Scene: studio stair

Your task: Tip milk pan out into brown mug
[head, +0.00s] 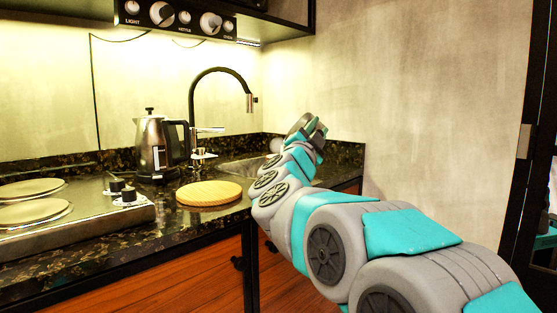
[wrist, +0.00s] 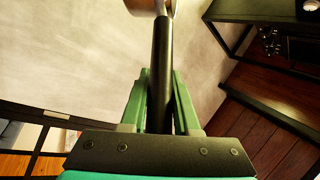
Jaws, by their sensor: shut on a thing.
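My gripper (wrist: 158,85) is shut on the black handle of the milk pan (wrist: 146,5). In the wrist view the handle runs up between the green fingers, and only a small coppery and pale part of the pan shows at the top edge. In the head view my arm reaches over the counter edge near the sink, with my gripper (head: 314,129) raised at its far end. The pan is hard to make out there, and its contents and exact tilt cannot be told. I see no brown mug in either view.
A steel kettle (head: 152,146) stands at the back of the dark counter (head: 120,235). A round wooden board (head: 209,193) lies bare in front of it. A two-plate hob (head: 60,215) is at left. A black tap (head: 191,100) arches over the sink (head: 240,167), partly hidden by my arm.

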